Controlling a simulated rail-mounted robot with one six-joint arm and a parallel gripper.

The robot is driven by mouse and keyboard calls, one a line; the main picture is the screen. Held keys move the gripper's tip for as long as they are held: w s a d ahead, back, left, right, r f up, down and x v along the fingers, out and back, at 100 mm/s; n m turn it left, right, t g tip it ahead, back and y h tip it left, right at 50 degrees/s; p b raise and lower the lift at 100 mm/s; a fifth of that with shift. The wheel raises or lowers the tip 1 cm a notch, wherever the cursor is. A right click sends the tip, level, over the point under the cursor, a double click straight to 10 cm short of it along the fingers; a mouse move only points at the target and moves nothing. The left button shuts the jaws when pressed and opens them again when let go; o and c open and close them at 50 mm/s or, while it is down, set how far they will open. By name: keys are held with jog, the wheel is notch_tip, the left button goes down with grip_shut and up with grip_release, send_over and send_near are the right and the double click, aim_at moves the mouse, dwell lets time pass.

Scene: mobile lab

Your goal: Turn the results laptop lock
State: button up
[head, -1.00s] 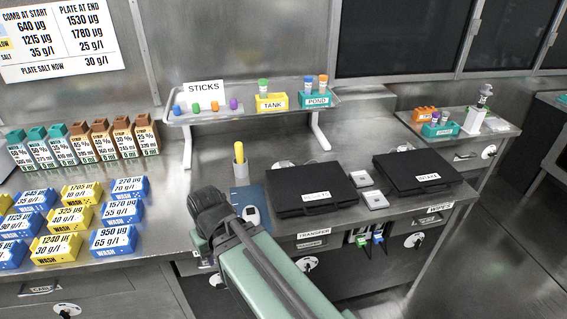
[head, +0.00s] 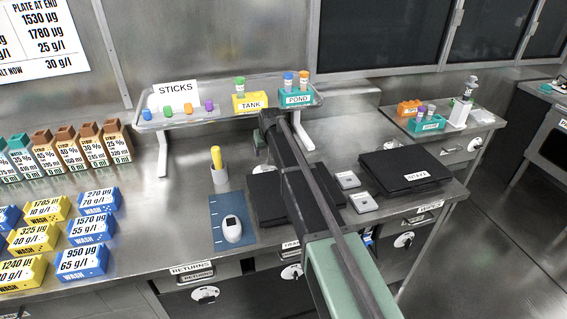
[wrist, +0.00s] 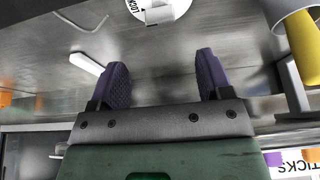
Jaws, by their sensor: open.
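The black results laptop (head: 262,198) lies closed on the bench in the head view, with my arm across it hiding its label. A round white lock disc (wrist: 135,5) lettered LOCK, with a pale block on it, shows at the top edge of the wrist view, partly cut off. A white disc (head: 264,169), partly hidden, shows behind the laptop in the head view. My gripper (wrist: 158,82) is open and empty, its two purple fingers apart and clear of the disc. In the head view, my gripper is largely hidden by the arm behind the laptop.
A grey cup (head: 220,178) with a yellow marker stands left of the laptop. A blue notebook (head: 222,207) bears a white device (head: 232,229). The raised shelf (head: 180,118) holds sticks and the TANK and POND racks. A second black laptop (head: 400,165) lies right.

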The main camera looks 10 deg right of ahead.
aim_at(266, 168)
jog(key=b+x, duration=0.9)
jog(key=x, duration=0.2)
jog(key=shift+s+b, duration=0.15)
jog(key=shift+b, duration=0.2)
jog(key=shift+r, duration=0.1)
jog(key=c, duration=0.9)
